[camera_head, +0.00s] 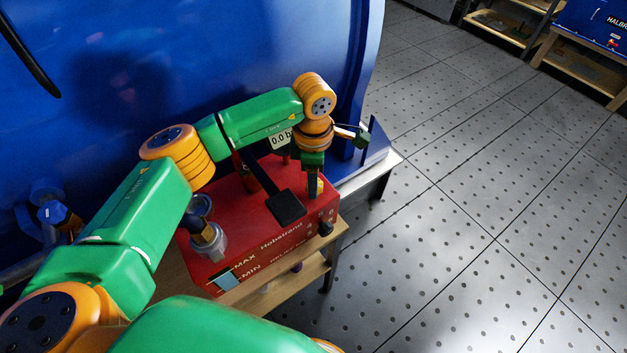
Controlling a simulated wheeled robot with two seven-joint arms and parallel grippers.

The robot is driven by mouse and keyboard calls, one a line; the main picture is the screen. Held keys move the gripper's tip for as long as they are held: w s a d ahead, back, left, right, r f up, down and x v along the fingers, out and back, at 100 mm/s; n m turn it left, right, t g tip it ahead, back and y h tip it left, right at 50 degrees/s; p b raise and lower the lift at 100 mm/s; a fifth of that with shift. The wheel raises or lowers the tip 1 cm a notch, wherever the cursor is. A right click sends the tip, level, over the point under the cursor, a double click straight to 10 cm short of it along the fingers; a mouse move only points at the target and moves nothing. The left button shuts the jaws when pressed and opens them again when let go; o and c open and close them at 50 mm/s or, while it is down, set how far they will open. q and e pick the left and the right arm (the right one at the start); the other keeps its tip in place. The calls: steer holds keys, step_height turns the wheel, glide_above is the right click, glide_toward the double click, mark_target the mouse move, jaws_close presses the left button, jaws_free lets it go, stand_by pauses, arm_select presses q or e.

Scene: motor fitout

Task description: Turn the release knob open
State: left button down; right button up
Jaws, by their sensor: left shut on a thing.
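A red hand pump unit (262,225) stands on a small wooden-topped table. My left gripper (314,190) points down at the right end of its top face. Its dark fingers are shut on the release knob (320,186), of which only a small yellow part shows beside them. The fingers hide the rest, so how far the knob is turned cannot be told. My right gripper is not in view.
A black knob (325,228) sits on the pump's front face. A black lever pad (286,207) and a metal fitting (208,241) are on the pump. A display reading 0.0 (281,139) is partly hidden. A large blue housing (215,60) stands behind; floor at right is clear.

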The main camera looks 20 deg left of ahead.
arm_select(q)
steer(key=n+b, duration=0.1)
steer(key=n, duration=0.3)
steer(key=shift+n, duration=0.3)
steer(key=n+b, duration=0.1)
steer(key=n, duration=0.3)
steer(key=shift+n+b, duration=0.3)
steer(key=shift+b, duration=0.05)
steer(key=n+b, duration=0.1)
steer(key=n, duration=0.3)
steer(key=shift+n, duration=0.3)
steer(key=shift+d+r+n+b, duration=0.1)
steer(key=shift+n+b, duration=0.35)
steer(key=shift+n, duration=1.85)
steer(key=shift+c, duration=1.9)
jaws_free()
step_height(320, 180, up, 7)
steer(key=shift+b, duration=0.55)
